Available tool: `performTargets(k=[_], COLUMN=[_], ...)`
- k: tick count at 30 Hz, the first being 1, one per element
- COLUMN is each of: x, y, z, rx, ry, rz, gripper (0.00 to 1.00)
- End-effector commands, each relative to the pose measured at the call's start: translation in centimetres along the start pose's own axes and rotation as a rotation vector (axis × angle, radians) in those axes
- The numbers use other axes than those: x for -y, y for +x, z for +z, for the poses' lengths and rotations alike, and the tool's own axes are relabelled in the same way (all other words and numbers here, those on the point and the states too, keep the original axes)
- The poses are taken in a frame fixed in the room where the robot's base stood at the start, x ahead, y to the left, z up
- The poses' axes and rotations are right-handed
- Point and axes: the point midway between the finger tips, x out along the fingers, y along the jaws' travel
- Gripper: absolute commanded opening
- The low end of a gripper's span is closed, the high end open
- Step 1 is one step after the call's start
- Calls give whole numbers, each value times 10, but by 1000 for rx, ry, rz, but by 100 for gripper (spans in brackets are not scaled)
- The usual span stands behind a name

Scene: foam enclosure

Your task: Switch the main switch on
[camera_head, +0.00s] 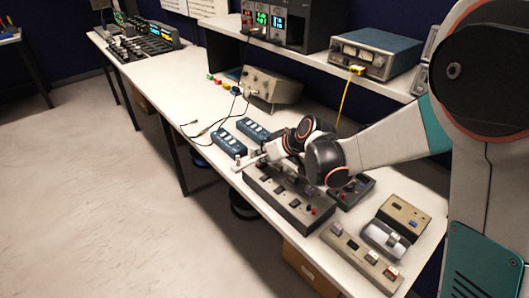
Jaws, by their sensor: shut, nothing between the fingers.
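My gripper (243,163) is at the end of my arm, over the left end of a long dark-topped control box (312,222) on the workbench. Its fingers are small and look closed, with nothing seen between them. I cannot tell whether they touch the box. The box carries several small switches and buttons, one of them red. I cannot tell which control is the main switch, or its position. My wrist and forearm hide part of the box's far side.
Two blue power strips (227,142) lie just beyond my gripper. A small dark box (352,191), a beige switch box (361,257) and a grey device (386,239) are to the right. Instruments stand on the raised shelf (315,61). The bench's front edge is close, with open floor at left.

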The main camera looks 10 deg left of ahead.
Motion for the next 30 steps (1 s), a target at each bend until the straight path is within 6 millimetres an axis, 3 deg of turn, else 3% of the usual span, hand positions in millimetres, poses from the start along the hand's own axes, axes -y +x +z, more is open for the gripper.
performTargets(k=[30], x=[-4], y=[6], z=[7], rx=[2], ry=[-3], rz=[4], gripper=[0])
